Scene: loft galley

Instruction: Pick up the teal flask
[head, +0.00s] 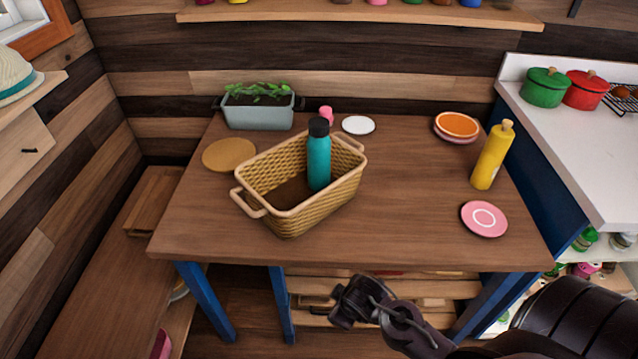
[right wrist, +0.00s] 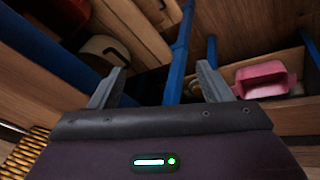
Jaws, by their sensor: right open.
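The teal flask (head: 319,160) with a black cap stands upright inside a woven wicker basket (head: 285,215) on the wooden table. My right gripper (head: 360,302) is in front of the table's near edge, lower than the tabletop and well apart from the flask. In the right wrist view the gripper (right wrist: 160,88) has its two fingers wide apart with nothing between them. The flask is not seen in that view. My left gripper is not in view.
On the table (head: 400,220) are a planter (head: 258,115), a yellow bottle (head: 491,157), a pink plate (head: 484,219), a round board (head: 229,154), a white disc (head: 358,125) and an orange dish (head: 457,124). The tabletop between basket and bottle is clear. A white counter (head: 590,140) stands at right.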

